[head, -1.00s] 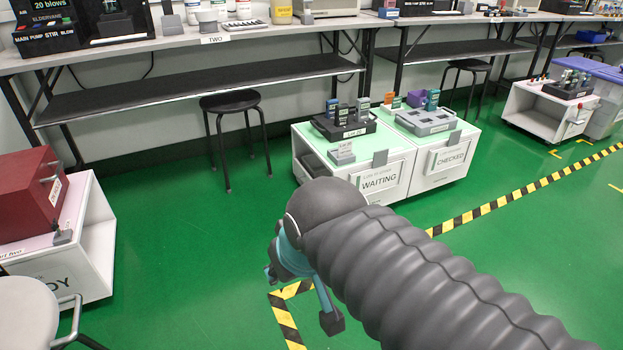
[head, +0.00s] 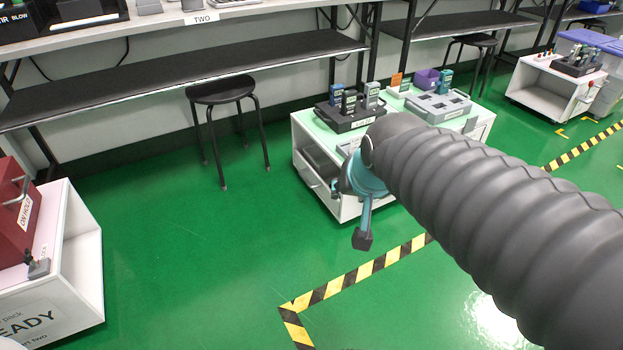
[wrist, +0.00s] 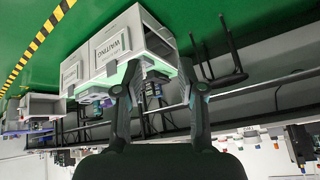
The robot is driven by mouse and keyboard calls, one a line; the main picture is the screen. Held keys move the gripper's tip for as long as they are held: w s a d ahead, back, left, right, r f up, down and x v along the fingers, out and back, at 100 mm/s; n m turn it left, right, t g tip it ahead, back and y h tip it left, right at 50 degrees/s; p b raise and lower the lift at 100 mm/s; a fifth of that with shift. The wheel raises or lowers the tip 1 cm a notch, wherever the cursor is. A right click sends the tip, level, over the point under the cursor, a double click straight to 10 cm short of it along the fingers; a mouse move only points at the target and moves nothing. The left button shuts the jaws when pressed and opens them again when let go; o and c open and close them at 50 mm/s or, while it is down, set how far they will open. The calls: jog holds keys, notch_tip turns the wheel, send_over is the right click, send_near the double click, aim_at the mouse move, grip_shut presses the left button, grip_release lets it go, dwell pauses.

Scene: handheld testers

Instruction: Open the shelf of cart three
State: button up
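A white cart with a pale green top (head: 312,128) stands in the middle of the head view. I see no contact with the cart.
A black stool (head: 222,92) stands left of the cart, before the bench (head: 180,75). A cart (head: 80,235) with a red box (head: 18,215) is at the left. Another white cart (head: 535,85) stands far right. Green floor (head: 190,250) is clear between; striped tape (head: 350,278) crosses it.

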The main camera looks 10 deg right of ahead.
aim_at(306, 179)
jog(key=w+f+m+t, duration=0.1)
jog(key=w+f+m, duration=0.3)
jog(key=w, duration=0.7)
jog(key=w+f+m+t, duration=0.2)
jog(key=w+f+m, duration=0.15)
jog(key=w, duration=0.75)
jog(key=w+f+m+t, duration=0.1)
jog(key=w+f+m, duration=0.35)
jog(key=w, duration=0.65)
jog(key=w+f+m+t+p, duration=0.15)
jog(key=w+f+m, duration=0.3)
jog(key=f, duration=1.05)
jog(key=w+f+m+t, duration=0.3)
jog(key=w+f+m, duration=0.15)
jog(key=f, duration=1.15)
jog(key=shift+m+h, duration=0.4)
jog(key=b+x, duration=0.1)
jog(key=x, duration=0.5)
jog(key=b+x, duration=0.1)
jog(key=x, duration=0.6)
jog(key=shift+w+d+r, duration=0.1)
jog(key=shift+w+r, duration=0.1)
grip_shut()
